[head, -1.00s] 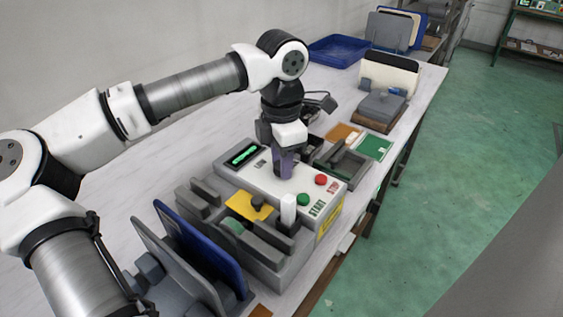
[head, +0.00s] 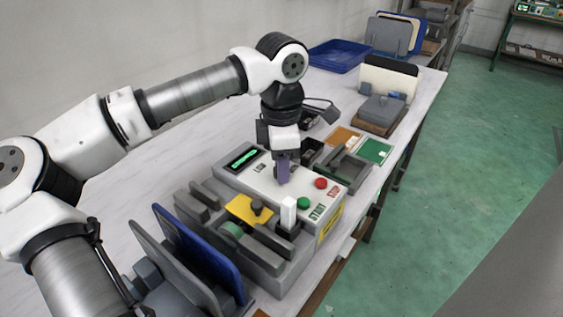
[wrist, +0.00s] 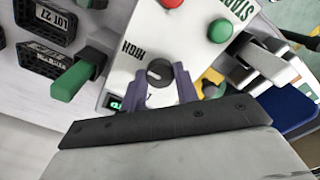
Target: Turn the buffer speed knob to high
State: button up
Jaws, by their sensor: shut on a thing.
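The buffer control box (head: 313,201) is light grey, with a green display, a red STOP button (head: 321,183) and a green START button (head: 303,203). The dark round speed knob (wrist: 158,73) shows between the two purple fingers of my gripper (wrist: 157,84) in the wrist view. My gripper (head: 283,181) points down onto the panel and is shut on the knob. The fingers hide the knob in the head view. The HIGH label (wrist: 132,48) is upside down beside the knob in the wrist view. I cannot tell for sure which label the pointer mark faces.
A grey fixture with a yellow plate (head: 249,209) and a white upright block (head: 289,212) stands in front of the box. Blue and grey panels (head: 205,250) stand upright nearer me. A green card (head: 375,150) and dark bins lie beyond.

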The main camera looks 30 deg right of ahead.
jog(key=o, duration=1)
jog(key=shift+c, duration=0.2)
notch_tip(320, 180, up, 14)
jog(key=shift+f, duration=0.1)
